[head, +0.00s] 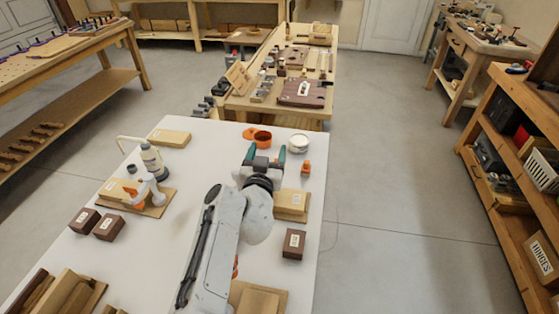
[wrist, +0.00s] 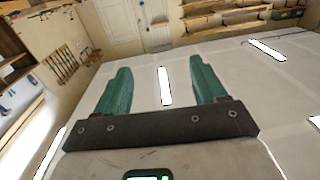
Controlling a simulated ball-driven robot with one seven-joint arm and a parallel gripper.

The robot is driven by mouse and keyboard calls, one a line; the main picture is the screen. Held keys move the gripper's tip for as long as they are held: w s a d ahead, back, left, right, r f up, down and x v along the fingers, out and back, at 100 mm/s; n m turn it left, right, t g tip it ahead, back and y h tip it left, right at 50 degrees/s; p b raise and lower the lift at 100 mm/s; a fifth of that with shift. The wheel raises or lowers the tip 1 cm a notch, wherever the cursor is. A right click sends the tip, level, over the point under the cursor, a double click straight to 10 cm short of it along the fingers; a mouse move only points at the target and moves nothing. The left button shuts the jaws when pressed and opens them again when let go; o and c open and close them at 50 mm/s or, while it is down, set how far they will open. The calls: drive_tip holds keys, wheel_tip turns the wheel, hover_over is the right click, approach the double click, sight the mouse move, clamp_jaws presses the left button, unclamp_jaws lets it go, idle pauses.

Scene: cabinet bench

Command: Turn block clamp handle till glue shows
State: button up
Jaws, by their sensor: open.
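A pale wood block on a board (head: 160,206) lies at the left of the white table in the head view. A white clamp-like piece (head: 149,186) with an orange part (head: 131,196) stands on it, and I take this for the block clamp. The handle's exact angle is too small to tell, and I see no clear glue. My gripper (head: 265,163) is over the far right part of the table, well to the right of the clamp. Its green fingers stand apart with nothing between them, as the wrist view (wrist: 160,75) also shows.
A bottle (head: 152,160) stands just behind the clamp. Dark brown blocks (head: 108,228) lie at front left, and another (head: 293,243) at right. An orange cup (head: 263,139) and a white round container (head: 298,144) are near my gripper.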

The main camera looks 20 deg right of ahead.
drive_tip(key=s+r, duration=0.3)
drive_tip(key=s, duration=0.4)
drive_tip(key=shift+s+r+b, duration=0.15)
drive_tip(key=shift+s+b, duration=0.2)
drive_tip(key=shift+b, duration=0.1)
idle(1.4)
drive_tip(key=w+d+r+n+t+y, duration=0.1)
drive_tip(key=d+r+n+y, duration=0.2)
drive_tip(key=d, duration=0.4)
drive_tip(key=d+r+n+t+y, duration=0.1)
drive_tip(key=d+r+n, duration=0.1)
drive_tip(key=d+r, duration=0.45)
drive_tip(key=s+f+n+g+y, duration=0.15)
drive_tip(key=s+f+g, duration=0.35)
drive_tip(key=s+f, duration=0.5)
drive_tip(key=s+f+n+g+y, duration=0.15)
drive_tip(key=s+f+g, duration=0.25)
drive_tip(key=s+f, duration=0.55)
drive_tip(key=s+a+f+m+g+y, duration=0.1)
drive_tip(key=s+a+f+g, duration=0.2)
drive_tip(key=s+f, duration=0.3)
drive_tip(key=s+a+f+m+g+y, duration=0.1)
drive_tip(key=s+a+f+g, duration=0.3)
drive_tip(key=s, duration=0.8)
wheel_tip(320, 180, down, 2)
drive_tip(key=shift+f, duration=0.2)
